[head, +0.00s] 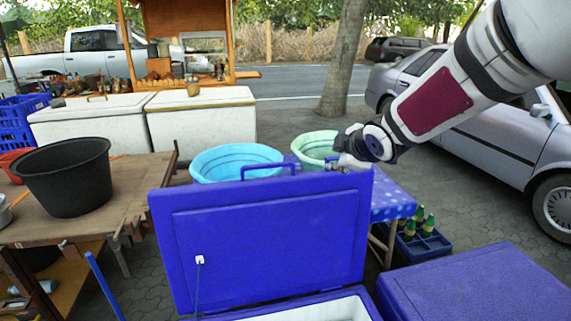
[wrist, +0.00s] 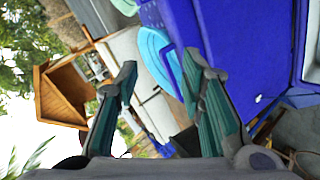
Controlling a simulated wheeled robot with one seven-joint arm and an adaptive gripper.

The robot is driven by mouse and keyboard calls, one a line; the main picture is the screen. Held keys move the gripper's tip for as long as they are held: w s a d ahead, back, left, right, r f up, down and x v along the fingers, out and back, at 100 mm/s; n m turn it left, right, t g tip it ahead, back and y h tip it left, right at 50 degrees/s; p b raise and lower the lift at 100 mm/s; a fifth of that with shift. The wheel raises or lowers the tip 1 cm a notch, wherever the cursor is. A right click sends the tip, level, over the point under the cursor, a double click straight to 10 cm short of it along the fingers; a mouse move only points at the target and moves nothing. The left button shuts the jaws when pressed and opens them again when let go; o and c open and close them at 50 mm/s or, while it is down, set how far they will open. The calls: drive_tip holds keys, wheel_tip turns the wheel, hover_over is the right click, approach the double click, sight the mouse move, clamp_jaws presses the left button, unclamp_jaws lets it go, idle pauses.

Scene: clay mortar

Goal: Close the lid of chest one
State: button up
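A blue chest has its lid (head: 265,240) raised upright, with the inner face and a small white latch and cord toward me. Its white interior (head: 330,308) shows at the bottom edge of the head view. A blue handle stands at the lid's top edge. My gripper (head: 342,163) is at the lid's top edge, right of the handle; contact cannot be told. In the wrist view my gripper (wrist: 160,75) has its fingers spread with nothing held between them. The blue lid (wrist: 215,30) fills the upper right there, beside one finger.
A second blue chest (head: 480,285) with its lid shut is at the right. A table (head: 125,195) with a black tub (head: 65,177) is at the left. Behind the lid are a light-blue basin (head: 235,160), a green basin (head: 313,145) and a bottle crate (head: 422,245).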

drive_tip(key=w+a+f+n+y, duration=0.3)
drive_tip(key=w+a+f+n, duration=0.1)
drive_tip(key=w+a, duration=0.1)
drive_tip(key=n+y, duration=0.4)
approach(270, 166)
drive_tip(key=b+x, duration=0.1)
drive_tip(key=x, duration=1)
drive_tip(key=shift+a, duration=0.1)
drive_tip(key=shift+c, duration=0.5)
clamp_jaws()
